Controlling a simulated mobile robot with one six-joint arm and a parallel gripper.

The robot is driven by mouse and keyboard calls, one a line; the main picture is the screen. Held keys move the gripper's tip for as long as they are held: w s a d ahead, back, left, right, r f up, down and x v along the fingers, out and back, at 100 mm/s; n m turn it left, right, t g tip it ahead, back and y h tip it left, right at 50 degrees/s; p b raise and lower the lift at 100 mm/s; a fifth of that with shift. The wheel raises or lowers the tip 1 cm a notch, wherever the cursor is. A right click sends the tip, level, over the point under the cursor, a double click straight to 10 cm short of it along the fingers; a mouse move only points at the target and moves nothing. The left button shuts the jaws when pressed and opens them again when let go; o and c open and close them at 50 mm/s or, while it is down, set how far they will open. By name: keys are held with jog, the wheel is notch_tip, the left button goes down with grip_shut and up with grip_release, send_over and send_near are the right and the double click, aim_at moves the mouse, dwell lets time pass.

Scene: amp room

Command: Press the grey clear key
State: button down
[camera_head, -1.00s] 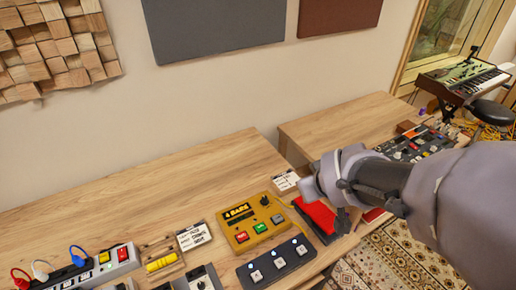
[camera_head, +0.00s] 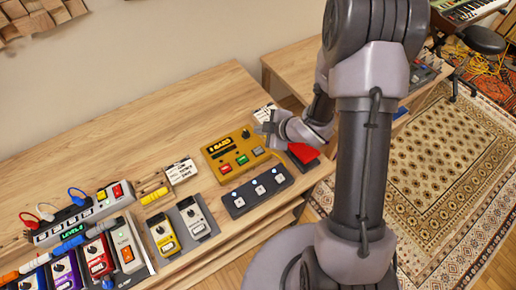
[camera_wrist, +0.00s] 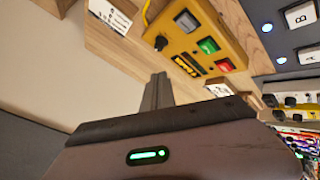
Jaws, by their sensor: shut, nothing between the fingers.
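A yellow box (camera_head: 220,150) with a dark display and a black knob sits on the wooden desk. Its front row holds a red key (camera_head: 225,168), a green key (camera_head: 242,160) and the grey key (camera_head: 258,151) at the right end. In the wrist view the grey key (camera_wrist: 184,19) shows near the top, beyond the green key (camera_wrist: 208,46). My gripper (camera_head: 264,128) is shut and empty, beside the box's back right corner near the knob. In the wrist view its fingertips (camera_wrist: 158,82) point toward the box, apart from the grey key.
A black pedal (camera_head: 257,194) with several white buttons lies in front of the box. A red-topped pedal (camera_head: 303,153) is at its right, close to my arm. White cards (camera_head: 181,170), more pedals and a power strip (camera_head: 82,215) stand left.

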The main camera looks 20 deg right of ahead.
aim_at(260, 152)
jog(key=shift+f+b, duration=3.65)
jog(key=shift+f, duration=0.7)
jog(key=shift+f+b, duration=0.45)
jog(key=shift+b, duration=0.05)
jog(key=shift+f+b, duration=0.5)
jog(key=shift+b, duration=0.05)
jog(key=shift+r, duration=0.15)
jog(key=shift+r+p, duration=0.75)
jog(key=shift+r, duration=0.05)
jog(key=shift+r+p, duration=1.95)
jog(key=shift+r, duration=0.55)
